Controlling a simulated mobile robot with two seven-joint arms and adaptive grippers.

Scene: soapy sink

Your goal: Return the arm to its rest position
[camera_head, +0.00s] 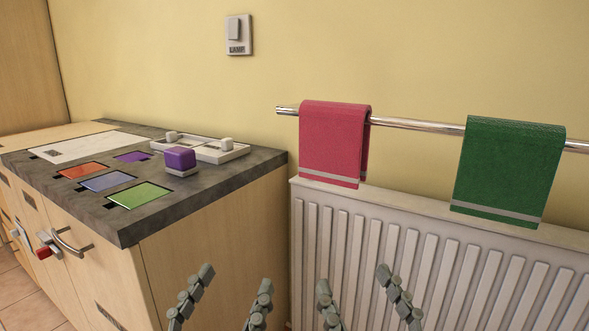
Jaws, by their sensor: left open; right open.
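My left gripper (236,277) shows at the bottom of the view, left of centre, with its two grey fingers spread apart and nothing between them. My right gripper (352,277) is beside it on the right, also with its fingers spread and empty. Both point upward in the picture, in front of the cabinet side and the radiator. They appear apart from each other and hold nothing. The arms behind the fingers are out of view.
A counter (130,225) holds a purple block (180,159), a white tray (222,154) and coloured squares. A red towel (333,140) and green towel (508,170) hang on a metal rail (420,125) above a white radiator (440,260). A labelled switch (238,35) is on the wall.

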